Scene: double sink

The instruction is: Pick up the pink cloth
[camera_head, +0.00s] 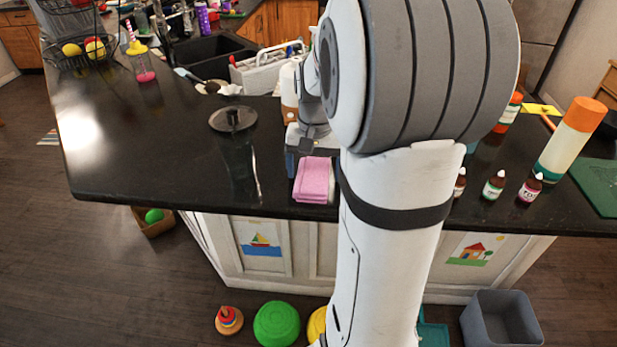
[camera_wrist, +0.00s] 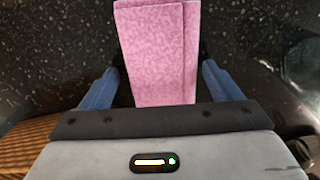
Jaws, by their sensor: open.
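The pink cloth (camera_head: 314,181) lies folded on the black counter near its front edge, just left of my arm in the head view. In the wrist view the cloth (camera_wrist: 157,50) runs from the top of the picture down between my two blue fingers. My gripper (camera_wrist: 158,85) is open, with one finger on each side of the cloth and a small gap showing at the sides. In the head view my gripper (camera_head: 306,152) is at the cloth's far end, partly hidden by my arm. I cannot tell how far the fingertips are above the counter.
A white caddy (camera_head: 268,70) and the sink (camera_head: 210,57) are behind. Small bottles (camera_head: 493,185) and a large orange-capped bottle (camera_head: 570,137) stand to the right. The counter left of the cloth is mostly clear.

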